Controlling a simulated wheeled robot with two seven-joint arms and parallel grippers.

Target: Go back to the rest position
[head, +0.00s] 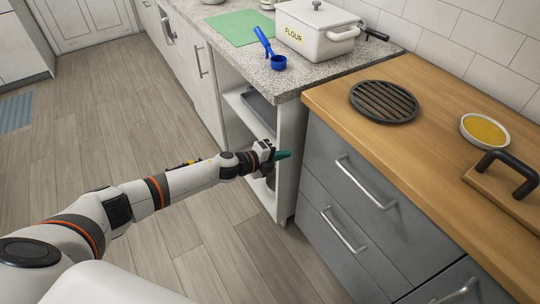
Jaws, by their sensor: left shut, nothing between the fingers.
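My left gripper (281,155) is at the end of the left arm, which reaches in from the lower left. It is shut, with its teal fingertips together and nothing visible between them. It is in front of the open shelf cabinet (287,190), near the left edge of the grey drawer unit. I cannot tell whether it touches the cabinet. My right gripper is not in view.
A granite counter (232,61) holds a flour box (318,32), a blue scoop (277,62) and a green mat (234,27). The wooden counter (430,118) holds a round black grate (384,101) and a yellow-filled dish (485,131). Grey drawers (345,215) have protruding handles.

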